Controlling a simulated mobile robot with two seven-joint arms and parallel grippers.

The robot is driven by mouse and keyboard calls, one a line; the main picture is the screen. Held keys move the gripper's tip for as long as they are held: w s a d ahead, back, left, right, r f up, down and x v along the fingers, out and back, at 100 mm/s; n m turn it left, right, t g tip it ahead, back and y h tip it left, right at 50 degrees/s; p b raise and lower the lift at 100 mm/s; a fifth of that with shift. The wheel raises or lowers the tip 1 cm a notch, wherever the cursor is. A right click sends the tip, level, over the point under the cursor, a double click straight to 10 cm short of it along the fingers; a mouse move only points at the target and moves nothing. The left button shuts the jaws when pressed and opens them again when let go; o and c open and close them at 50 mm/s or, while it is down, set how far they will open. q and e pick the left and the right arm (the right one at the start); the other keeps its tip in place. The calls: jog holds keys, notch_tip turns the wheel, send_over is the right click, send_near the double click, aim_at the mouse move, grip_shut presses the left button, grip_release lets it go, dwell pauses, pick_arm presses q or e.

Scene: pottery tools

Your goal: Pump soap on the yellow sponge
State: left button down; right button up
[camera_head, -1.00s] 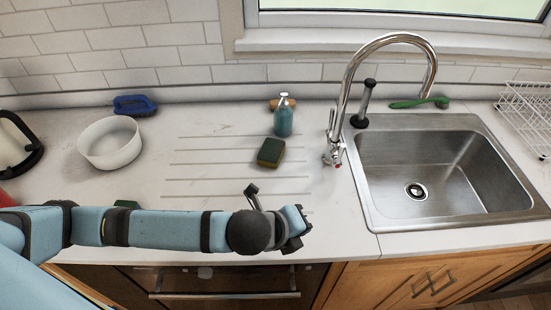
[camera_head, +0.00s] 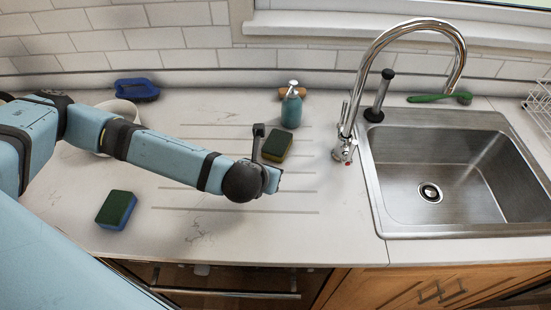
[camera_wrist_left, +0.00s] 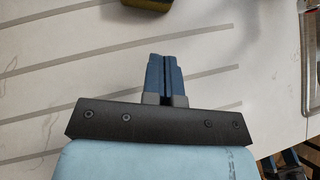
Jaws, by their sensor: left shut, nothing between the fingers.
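The yellow sponge (camera_head: 278,144) with its dark green top lies on the ribbed drainboard. Part of it shows at the top edge of the left wrist view (camera_wrist_left: 148,3). The blue soap dispenser (camera_head: 291,110) with a silver pump head stands upright just behind the sponge. My left gripper (camera_head: 277,180) is shut and empty, in front of the sponge; its blue fingers are pressed together in the left wrist view (camera_wrist_left: 166,72) and show a gap to the sponge.
A blue-and-green sponge (camera_head: 116,210) lies at the front left. A white bowl (camera_head: 126,110) is partly hidden behind my left arm. A blue brush (camera_head: 136,89) lies by the wall. The faucet (camera_head: 347,130) and sink (camera_head: 390,190) are right of the dispenser.

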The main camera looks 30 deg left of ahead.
aim_at(281, 152)
pick_arm(q)
jog(key=w, duration=0.2)
jog(key=w+f, duration=0.1)
jog(key=w, duration=0.1)
jog(key=w+f, duration=0.1)
jog(key=w, duration=0.1)
jog(key=shift+a, duration=0.3)
jog(key=shift+p, duration=0.3)
jog(key=shift+w+r, duration=0.1)
jog(key=shift+w, duration=0.1)
jog(key=shift+w+a+r+p, duration=0.1)
jog(key=shift+w+a+p, duration=0.05)
jog(key=shift+w+p, duration=0.85)
jog(key=shift+w, duration=0.15)
jog(key=shift+f, duration=0.25)
